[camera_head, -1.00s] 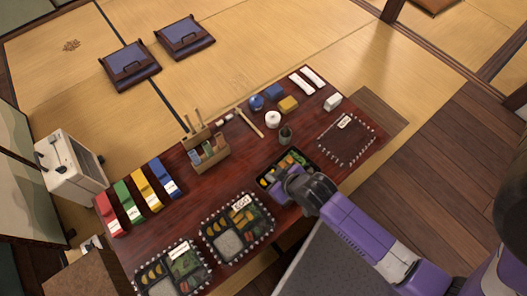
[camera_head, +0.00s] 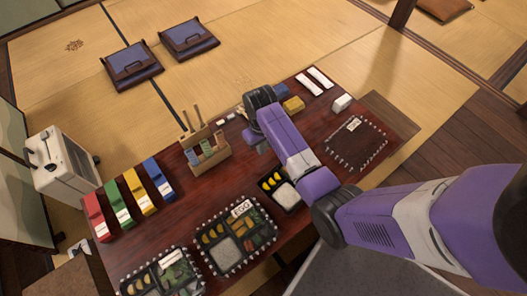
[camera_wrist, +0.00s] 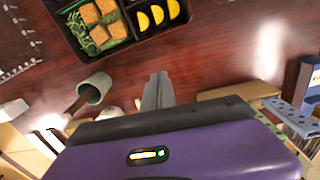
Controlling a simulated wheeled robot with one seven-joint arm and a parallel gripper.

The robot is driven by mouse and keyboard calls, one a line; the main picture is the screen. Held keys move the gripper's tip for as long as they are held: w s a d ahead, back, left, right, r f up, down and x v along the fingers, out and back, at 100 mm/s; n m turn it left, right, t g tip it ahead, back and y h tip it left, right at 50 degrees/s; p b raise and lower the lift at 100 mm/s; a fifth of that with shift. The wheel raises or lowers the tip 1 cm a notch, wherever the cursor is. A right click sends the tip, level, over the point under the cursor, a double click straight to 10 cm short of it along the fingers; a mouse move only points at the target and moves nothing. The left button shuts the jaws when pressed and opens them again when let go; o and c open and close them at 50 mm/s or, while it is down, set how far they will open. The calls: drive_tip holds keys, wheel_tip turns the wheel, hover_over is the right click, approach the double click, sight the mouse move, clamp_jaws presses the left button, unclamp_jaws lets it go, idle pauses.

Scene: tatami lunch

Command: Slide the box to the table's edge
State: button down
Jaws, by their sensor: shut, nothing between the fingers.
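A black bento box (camera_head: 289,205) with yellow slices and rice lies near the table's near edge. My purple arm covers its right part in the head view. In the wrist view, a bento box (camera_wrist: 150,31) with greens, brown cubes and yellow slices shows at the top. My gripper (camera_head: 259,144) is beyond the box, over the middle of the table. Its closed fingers (camera_wrist: 158,90) point toward the box in the wrist view, apart from it and empty. The dark red table (camera_head: 190,225) lies under them.
A labelled mat (camera_head: 372,158) on the right is empty. A wooden caddy (camera_head: 219,166) stands behind. A small cup (camera_wrist: 97,87) is close to my fingers.

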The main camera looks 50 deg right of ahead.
sight(277, 182)
wheel_tip(277, 182, down, 8)
drive_tip(key=b, duration=0.3)
drive_tip(key=shift+s+a, duration=0.3)
drive_tip(key=shift+s, duration=0.6)
drive_tip(key=shift+s+a, duration=0.2)
drive_tip(key=shift+s, duration=0.35)
drive_tip(key=shift+s+a, duration=0.15)
drive_tip(key=shift+s, duration=0.35)
drive_tip(key=s+p, duration=0.1)
drive_tip(key=p, duration=0.1)
drive_tip(key=s+a+p, duration=0.1)
drive_tip(key=s, duration=0.1)
drive_tip(key=s+p, duration=0.2)
drive_tip(key=shift+s+a+r+p, duration=0.1)
drive_tip(key=shift+a+r+p, duration=0.15)
drive_tip(key=shift+a+p, duration=0.1)
drive_tip(key=shift+s+f, duration=0.25)
drive_tip(key=shift+s, duration=0.05)
